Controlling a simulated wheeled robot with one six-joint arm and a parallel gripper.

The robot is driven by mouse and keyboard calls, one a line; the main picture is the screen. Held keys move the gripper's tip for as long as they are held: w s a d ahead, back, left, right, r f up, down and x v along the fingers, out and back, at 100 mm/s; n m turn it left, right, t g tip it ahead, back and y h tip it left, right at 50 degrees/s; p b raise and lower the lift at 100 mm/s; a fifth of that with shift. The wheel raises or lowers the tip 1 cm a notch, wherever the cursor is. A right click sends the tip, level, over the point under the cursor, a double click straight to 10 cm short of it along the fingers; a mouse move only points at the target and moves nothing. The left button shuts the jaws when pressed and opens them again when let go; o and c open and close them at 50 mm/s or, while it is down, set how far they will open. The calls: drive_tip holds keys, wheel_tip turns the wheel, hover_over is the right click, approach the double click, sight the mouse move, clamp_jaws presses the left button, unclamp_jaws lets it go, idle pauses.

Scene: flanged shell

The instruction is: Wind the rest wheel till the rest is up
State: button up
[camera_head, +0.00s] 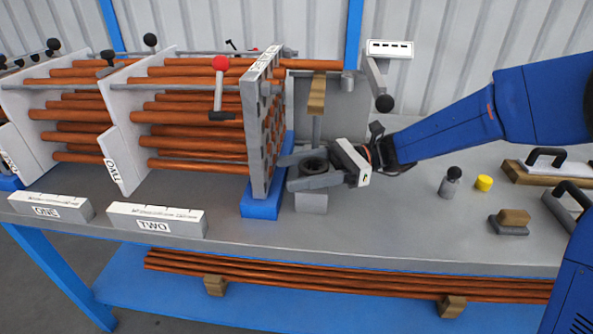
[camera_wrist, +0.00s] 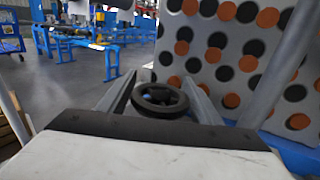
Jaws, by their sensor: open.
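The rest wheel is a small dark handwheel (camera_head: 314,166) low beside the drilled end plate of the tube bundle. It also shows in the wrist view as a black ring (camera_wrist: 160,99). My gripper (camera_head: 300,168) is open, with one finger on each side of the wheel. In the wrist view the fingers (camera_wrist: 160,92) flank the wheel at left and right; I cannot tell whether they touch it. The rest is probably the wooden block (camera_head: 317,95) on a thin grey post above the wheel, near the copper tube that sticks out past the end plate.
The grey end plate (camera_head: 262,135) with its rows of holes and tubes stands close left of my gripper. A red-knobbed lever (camera_head: 219,65) is further left. A black-knobbed lever (camera_head: 384,103) hangs above my wrist. A yellow cap (camera_head: 484,183) and tools lie on the bench at right.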

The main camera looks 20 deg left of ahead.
drive_tip(key=c, duration=0.8)
drive_tip(key=shift+t+y, duration=0.3)
drive_tip(key=m+t+y, duration=0.1)
drive_tip(key=m+t, duration=0.2)
drive_tip(key=shift+w+a+y, duration=0.2)
drive_tip(key=shift+w+y, duration=0.15)
drive_tip(key=shift+y, duration=0.05)
drive_tip(key=m+t, duration=0.1)
drive_tip(key=t, duration=0.2)
drive_tip(key=w+m+t+y, duration=0.1)
drive_tip(key=m+t, duration=0.1)
drive_tip(key=shift+a+m+t, duration=0.15)
drive_tip(key=shift+m+t, duration=0.15)
drive_tip(key=shift+t, duration=0.1)
drive_tip(key=m+t, duration=0.1)
drive_tip(key=t, duration=0.1)
drive_tip(key=w+m+t, duration=0.1)
drive_tip(key=m+t, duration=0.1)
drive_tip(key=shift+t, duration=0.4)
drive_tip(key=shift+w+m+t+h, duration=0.3)
drive_tip(key=shift+m+t, duration=0.3)
drive_tip(key=shift+t, duration=0.3)
drive_tip(key=shift+w+m+t+h, duration=0.25)
drive_tip(key=shift+m+t, duration=0.35)
drive_tip(key=shift+t, duration=0.3)
drive_tip(key=shift+w+m+t, duration=0.1)
drive_tip(key=shift+m+t, duration=0.2)
drive_tip(key=shift+t, duration=0.1)
